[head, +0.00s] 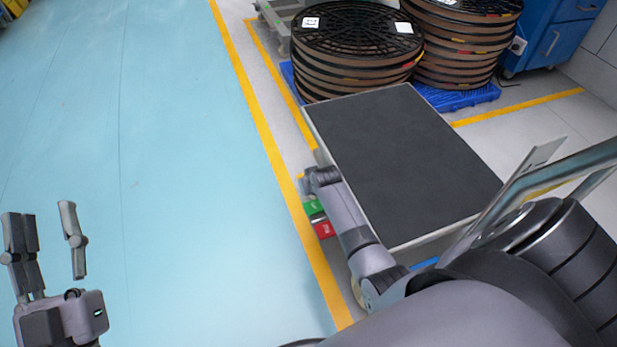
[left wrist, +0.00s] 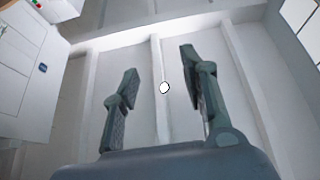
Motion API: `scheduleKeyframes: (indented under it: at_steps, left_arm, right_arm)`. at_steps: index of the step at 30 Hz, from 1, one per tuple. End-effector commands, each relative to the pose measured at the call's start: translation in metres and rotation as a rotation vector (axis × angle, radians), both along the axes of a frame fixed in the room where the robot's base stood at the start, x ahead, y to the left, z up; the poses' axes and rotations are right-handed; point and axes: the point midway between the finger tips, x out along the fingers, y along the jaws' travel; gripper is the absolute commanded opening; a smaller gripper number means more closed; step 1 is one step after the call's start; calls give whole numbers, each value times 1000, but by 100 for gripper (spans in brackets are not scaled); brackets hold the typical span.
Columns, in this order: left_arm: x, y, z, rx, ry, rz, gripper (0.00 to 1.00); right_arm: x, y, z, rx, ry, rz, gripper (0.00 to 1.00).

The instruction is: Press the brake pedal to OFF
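The cart (head: 400,155) has a dark flat top and a pale frame. By its left side, low down, sit a green pedal (head: 314,208) and a red pedal (head: 324,230), partly hidden by my right arm. The small lettering on them is too blurred to read. My right arm reaches along the cart's left edge, and its far end, the right gripper (head: 313,182), is just above and beyond the green pedal. Its fingers are not clear, and I cannot tell whether it touches anything. My left gripper (head: 52,240) is open and empty at the lower left, far from the cart; its spread fingers also show in the left wrist view (left wrist: 162,95).
Stacks of black-topped reels (head: 355,50) stand on a blue pallet (head: 455,98) behind the cart. A blue cabinet (head: 550,40) is at the upper right. The cart's metal handle (head: 535,180) is at the right. The light blue floor (head: 150,150) on the left is clear.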

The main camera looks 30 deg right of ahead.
Motion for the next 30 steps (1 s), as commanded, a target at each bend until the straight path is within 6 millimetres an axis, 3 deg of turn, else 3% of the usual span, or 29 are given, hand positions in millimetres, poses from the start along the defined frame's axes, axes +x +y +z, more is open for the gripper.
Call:
scheduleKeyframes:
  at_steps: [9,30]
  left_arm:
    - [14,1,-33,54,194,12,40]
    - [15,1,-36,58,206,12,40]
  right_arm:
    - [-7,2,12,0,1,0,0]
    - [-7,3,18,-14,-23,9,0]
